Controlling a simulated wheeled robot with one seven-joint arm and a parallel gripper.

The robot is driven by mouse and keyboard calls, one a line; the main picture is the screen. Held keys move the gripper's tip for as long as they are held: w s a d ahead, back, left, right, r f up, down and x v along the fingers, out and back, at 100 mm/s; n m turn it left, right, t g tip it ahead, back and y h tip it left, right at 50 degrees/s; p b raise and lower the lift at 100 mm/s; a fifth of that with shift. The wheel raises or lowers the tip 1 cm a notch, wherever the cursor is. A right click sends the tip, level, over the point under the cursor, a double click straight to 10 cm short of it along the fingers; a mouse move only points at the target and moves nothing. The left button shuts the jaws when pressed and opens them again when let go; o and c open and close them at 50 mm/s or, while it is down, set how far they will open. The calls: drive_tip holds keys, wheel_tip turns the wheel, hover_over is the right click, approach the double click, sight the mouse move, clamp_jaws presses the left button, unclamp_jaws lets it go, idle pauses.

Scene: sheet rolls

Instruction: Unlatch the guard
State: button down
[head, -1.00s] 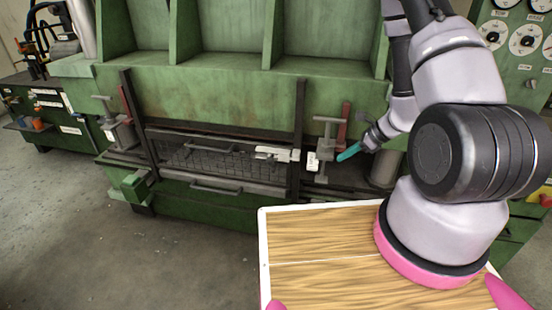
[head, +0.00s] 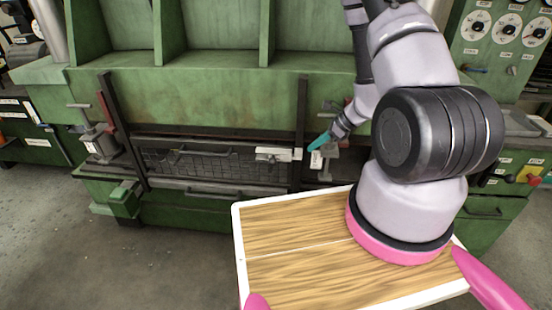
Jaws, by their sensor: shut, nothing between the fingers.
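The guard (head: 225,168) is a dark mesh panel with bar handles, set low in the green machine between two dark upright posts. It looks closed. A silver latch (head: 272,154) sits at the guard's upper right, reaching towards the right post. A small pale block (head: 316,160) stands just right of that post. My gripper (head: 314,145), with teal fingers, is shut and empty. Its tips appear just above the pale block and right of the latch's end. I cannot tell whether they touch anything.
A similar clamp at the right is partly hidden by my arm. A green block (head: 122,200) juts out at lower left. The floor (head: 100,265) at left is clear.

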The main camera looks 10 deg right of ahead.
sight(271, 161)
drive_tip(key=shift+w+a, duration=0.1)
drive_tip(key=shift+a, duration=0.05)
drive_tip(key=shift+a+f, duration=0.1)
drive_tip(key=w+a+r+x, duration=0.1)
drive_tip(key=x, duration=1.1)
drive_tip(key=shift+w+a, duration=0.15)
drive_tip(key=shift+a, duration=0.45)
drive_tip(key=shift+w+a, duration=0.25)
drive_tip(key=shift+a, duration=0.5)
drive_tip(key=shift+w+a, duration=0.2)
drive_tip(key=shift+a, duration=0.5)
drive_tip(key=shift+w+a, duration=0.25)
drive_tip(key=shift+a, duration=0.5)
